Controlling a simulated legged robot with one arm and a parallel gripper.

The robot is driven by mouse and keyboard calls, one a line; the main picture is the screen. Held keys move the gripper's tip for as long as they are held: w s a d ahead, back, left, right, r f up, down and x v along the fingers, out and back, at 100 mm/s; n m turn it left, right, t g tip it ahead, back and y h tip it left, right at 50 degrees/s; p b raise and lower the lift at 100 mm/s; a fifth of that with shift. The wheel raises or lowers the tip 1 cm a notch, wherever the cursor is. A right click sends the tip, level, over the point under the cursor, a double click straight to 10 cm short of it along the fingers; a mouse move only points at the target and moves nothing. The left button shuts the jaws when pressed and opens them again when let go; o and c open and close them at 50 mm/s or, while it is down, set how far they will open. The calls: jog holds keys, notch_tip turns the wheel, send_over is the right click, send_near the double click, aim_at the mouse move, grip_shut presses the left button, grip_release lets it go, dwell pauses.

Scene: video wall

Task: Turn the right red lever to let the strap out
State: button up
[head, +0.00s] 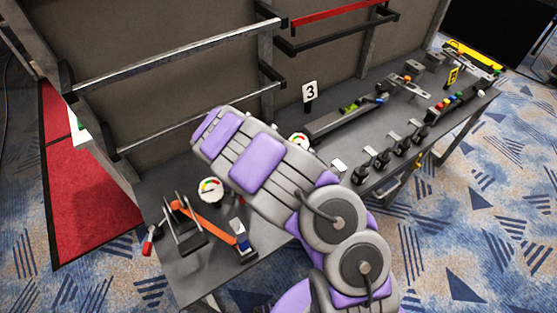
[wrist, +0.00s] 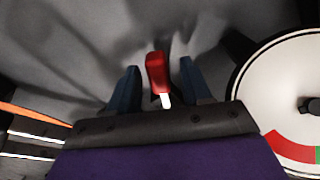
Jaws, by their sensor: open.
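In the wrist view, a red lever (wrist: 156,72) with a short pale shaft stands between the two blue fingers of my gripper (wrist: 158,66). The fingers are open, with a gap on each side of the lever. In the head view, my arm covers the middle of the bench and hides the fingers. An orange strap (head: 204,222) runs across a metal frame at the bench's left end; an orange strip (wrist: 32,113) also shows at the wrist view's left. Another red lever (head: 148,244) sticks out at the bench's left edge.
A round gauge (wrist: 285,95) is close to the gripper's right. The bench (head: 188,277) holds a gauge (head: 210,189), a number 3 sign (head: 310,93) and several valves at right. Metal rails (head: 180,55) cross the back panel.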

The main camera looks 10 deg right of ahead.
notch_tip(320, 180, up, 18)
jog(key=p, duration=0.3)
jog(key=s+d+r, duration=0.9)
jog(key=r, duration=0.2)
jog(key=shift+s+d+m, duration=0.2)
jog(key=shift+d+m, duration=0.1)
jog(key=shift+d, duration=0.1)
jog(key=w+a+f, duration=0.9)
jog(key=a+f, duration=0.1)
jog(key=f, duration=0.1)
jog(key=f+b, duration=0.1)
jog(key=f, duration=0.8)
jog(key=f+b, duration=0.1)
jog(key=f, duration=0.7)
jog(key=shift+w+d+f+b, duration=0.15)
jog(key=shift+w+f+b, duration=0.05)
jog(key=shift+f+b, duration=0.2)
jog(key=shift+n, duration=0.4)
grip_shut()
